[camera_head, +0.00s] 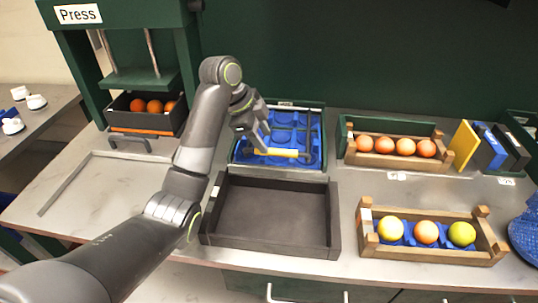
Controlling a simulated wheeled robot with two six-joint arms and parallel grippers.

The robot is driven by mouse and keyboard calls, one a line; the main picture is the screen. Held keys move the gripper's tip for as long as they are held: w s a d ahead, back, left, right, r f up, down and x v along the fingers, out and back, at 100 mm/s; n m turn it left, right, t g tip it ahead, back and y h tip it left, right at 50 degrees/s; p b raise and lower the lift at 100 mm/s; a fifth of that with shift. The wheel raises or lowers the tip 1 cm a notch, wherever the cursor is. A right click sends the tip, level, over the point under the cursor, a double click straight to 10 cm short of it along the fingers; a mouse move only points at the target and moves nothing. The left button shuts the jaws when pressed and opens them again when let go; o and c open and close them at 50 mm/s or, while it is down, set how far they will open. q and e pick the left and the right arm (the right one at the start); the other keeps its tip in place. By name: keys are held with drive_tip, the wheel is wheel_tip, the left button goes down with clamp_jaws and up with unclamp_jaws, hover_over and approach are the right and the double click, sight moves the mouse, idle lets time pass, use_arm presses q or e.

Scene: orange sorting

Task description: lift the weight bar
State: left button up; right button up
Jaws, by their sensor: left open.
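The weight bar shows as a dark bar frame with a yellow grip (283,153) across the front of a blue tray with round hollows (312,125). My left gripper (263,146) is over the left part of the tray, pointing down, with its fingertips close to the yellow grip's left end. It is open. I cannot tell whether the fingers touch the bar or stand around it. My gripper and arm hide part of the tray's left side. My right gripper does not show.
An empty dark tray (327,205) is in front. To the right are a wooden crate of oranges (352,160) and a crate with yellow and orange fruit (480,258). A green press (140,79) with a dark box of oranges (120,119) stands back left.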

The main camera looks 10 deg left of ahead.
sight(271, 149)
use_arm(q)
drive_tip(key=shift+b+x, duration=0.4)
drive_tip(key=shift+x, duration=1.7)
clamp_jaws()
drive_tip(key=shift+p, duration=0.3)
